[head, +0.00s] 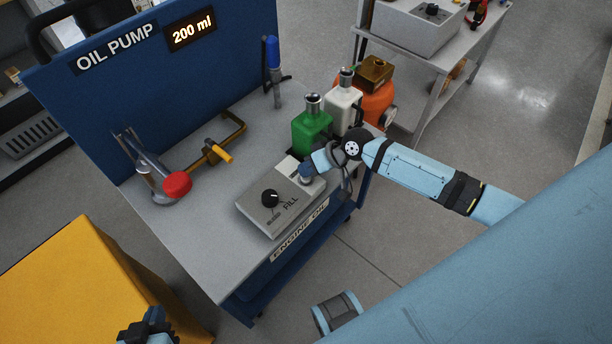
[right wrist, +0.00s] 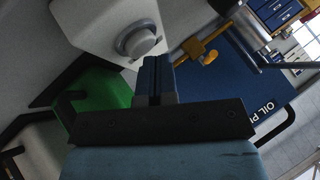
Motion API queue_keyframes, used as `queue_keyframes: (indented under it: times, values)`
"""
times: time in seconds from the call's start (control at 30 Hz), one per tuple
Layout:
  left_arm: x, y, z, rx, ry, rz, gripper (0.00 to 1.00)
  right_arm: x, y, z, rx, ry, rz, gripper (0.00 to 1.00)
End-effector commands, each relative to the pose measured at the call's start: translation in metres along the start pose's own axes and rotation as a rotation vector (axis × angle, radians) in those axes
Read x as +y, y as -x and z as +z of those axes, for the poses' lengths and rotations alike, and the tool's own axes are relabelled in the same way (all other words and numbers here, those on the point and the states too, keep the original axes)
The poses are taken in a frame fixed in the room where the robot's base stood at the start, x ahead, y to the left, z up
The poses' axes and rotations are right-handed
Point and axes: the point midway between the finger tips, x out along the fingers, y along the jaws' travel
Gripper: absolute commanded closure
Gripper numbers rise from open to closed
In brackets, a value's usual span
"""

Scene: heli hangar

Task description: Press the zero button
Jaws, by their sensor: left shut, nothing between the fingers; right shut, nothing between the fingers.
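The grey control box (head: 270,212) marked FILL stands on the front of the oil pump cart, with a black knob on top. A round grey button (right wrist: 138,41) shows on the pale box in the right wrist view; no label on it is readable. In the head view my right gripper covers that end of the box. My right gripper (head: 306,178) is shut and empty, its fingertips (right wrist: 156,62) close beside the button; I cannot tell whether they touch. The display (head: 191,29) reads 200 ml. My left gripper (head: 146,326) is shut and empty at the bottom left, away from the cart.
A green can (head: 310,130) and a white can (head: 343,108) stand just behind my right gripper. A yellow block (head: 80,275) stands at the lower left.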

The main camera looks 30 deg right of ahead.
Motion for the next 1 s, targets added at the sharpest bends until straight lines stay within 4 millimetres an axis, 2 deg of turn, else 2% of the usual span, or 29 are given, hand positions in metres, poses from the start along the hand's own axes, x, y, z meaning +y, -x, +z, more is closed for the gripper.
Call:
queue_keyframes:
  times: [0.8,1.0]
  values:
    - [0.0000,-0.0008,0.0011,0.000,0.000,0.000,1.00,0.0032,-0.0046,0.0037,-0.001,-0.001,0.000,1.00]
    - [0.0003,0.0035,-0.0061,0.000,0.000,0.000,1.00,-0.0006,0.0008,-0.0001,-0.002,-0.001,0.000,1.00]
